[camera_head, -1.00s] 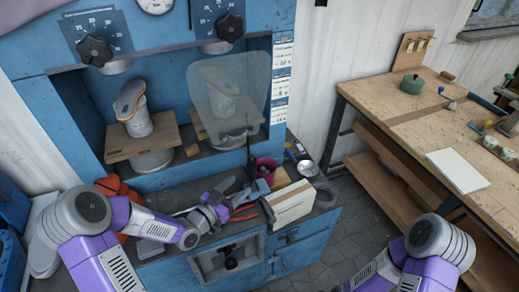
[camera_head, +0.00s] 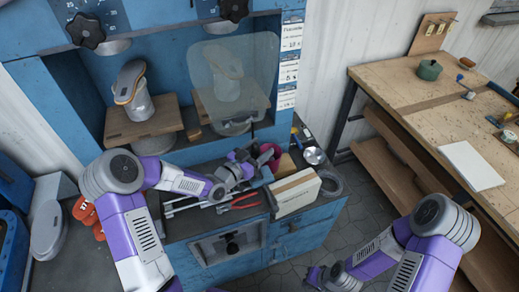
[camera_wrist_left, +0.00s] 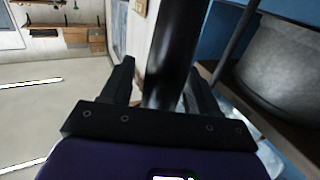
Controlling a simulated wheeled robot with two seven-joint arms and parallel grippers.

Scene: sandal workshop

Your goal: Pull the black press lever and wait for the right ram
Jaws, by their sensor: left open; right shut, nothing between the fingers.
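The blue press (camera_head: 180,60) has two stations. At the right one, a grey last (camera_head: 226,82) stands behind a clear guard (camera_head: 205,55); only a bit of the right ram (camera_head: 208,8) shows at the top edge. The black press lever (camera_wrist_left: 172,50) stands as a thick dark bar between my left gripper's open fingers (camera_wrist_left: 160,88) in the left wrist view; contact cannot be told. In the head view my left gripper (camera_head: 243,158) is at the press front, below the guard, and the lever is mostly hidden there. My right gripper (camera_head: 318,276) is shut and empty, low in front of the cabinet.
A sandal-topped last (camera_head: 131,85) stands at the left station. Red pliers (camera_head: 240,202), a cream box (camera_head: 295,192) and a pink cup (camera_head: 270,155) lie around my left gripper. A wooden bench (camera_head: 420,110) stands right.

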